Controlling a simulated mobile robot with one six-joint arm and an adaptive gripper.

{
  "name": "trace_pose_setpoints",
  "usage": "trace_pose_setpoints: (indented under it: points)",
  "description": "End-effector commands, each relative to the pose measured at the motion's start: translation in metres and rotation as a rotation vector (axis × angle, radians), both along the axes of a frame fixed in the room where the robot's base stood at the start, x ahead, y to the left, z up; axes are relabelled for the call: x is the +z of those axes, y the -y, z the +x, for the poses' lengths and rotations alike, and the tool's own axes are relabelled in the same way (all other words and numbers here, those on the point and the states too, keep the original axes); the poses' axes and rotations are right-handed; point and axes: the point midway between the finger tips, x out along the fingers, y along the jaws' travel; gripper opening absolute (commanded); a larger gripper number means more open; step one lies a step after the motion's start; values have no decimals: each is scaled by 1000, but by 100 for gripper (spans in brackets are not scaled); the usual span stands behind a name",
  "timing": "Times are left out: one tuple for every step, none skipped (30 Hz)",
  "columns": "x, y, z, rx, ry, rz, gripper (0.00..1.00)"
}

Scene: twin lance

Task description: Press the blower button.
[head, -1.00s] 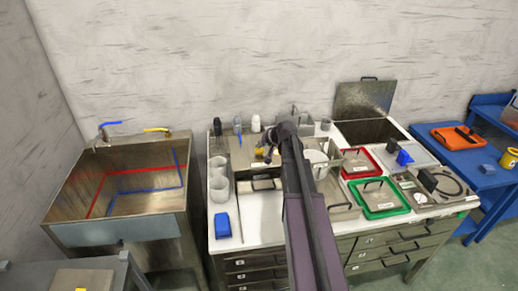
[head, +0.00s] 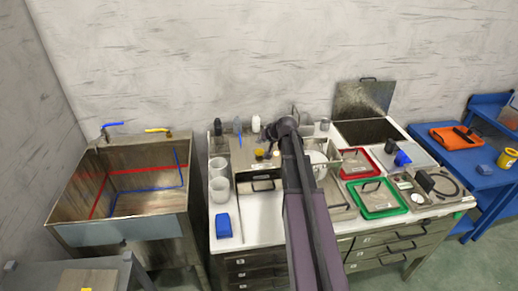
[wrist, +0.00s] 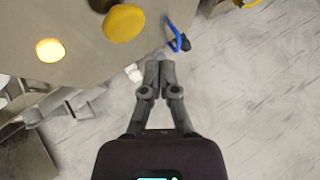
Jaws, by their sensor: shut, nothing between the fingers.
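A grey metal panel (wrist: 75,75) fills the upper left of the wrist view. On it are a round yellow knob or button (wrist: 124,22), a flat disc glowing pale yellow (wrist: 50,50) and a dark round part at the top edge. I cannot tell which is the blower button. In the head view, a small yellow piece (head: 260,152) shows on the metal unit at the back of the bench. My gripper (wrist: 158,66) is shut and empty, its fingertips below and right of the yellow knob in the wrist view, apart from it. In the head view my arm partly covers this area.
A blue loop (wrist: 172,36) with a dark end lies close to my fingertips in the wrist view. In the head view, glass beakers (head: 219,190) and a blue block (head: 223,225) stand left; red (head: 357,172) and green (head: 372,210) trays lie right.

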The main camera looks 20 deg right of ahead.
Motion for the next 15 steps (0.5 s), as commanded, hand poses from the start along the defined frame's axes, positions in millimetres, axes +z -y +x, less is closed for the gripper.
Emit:
trace_pose_setpoints:
  points:
    - [8, 0, 0, 0, 0, 0, 0]
    - [10, 0, 0, 0, 0, 0, 0]
    - [13, 0, 0, 0, 0, 0, 0]
    - [15, 0, 0, 0, 0, 0, 0]
    - [17, 0, 0, 0, 0, 0, 0]
    - [19, 0, 0, 0, 0, 0, 0]
    - [21, 0, 0, 0, 0, 0, 0]
    - [23, 0, 0, 0, 0, 0, 0]
    - [24, 0, 0, 0, 0, 0, 0]
    - [25, 0, 0, 0, 0, 0, 0]
    - [26, 0, 0, 0, 0, 0, 0]
    - [27, 0, 0, 0, 0, 0, 0]
    - [27, 0, 0, 0, 0, 0, 0]
    - [27, 0, 0, 0, 0, 0, 0]
    - [26, 0, 0, 0, 0, 0, 0]
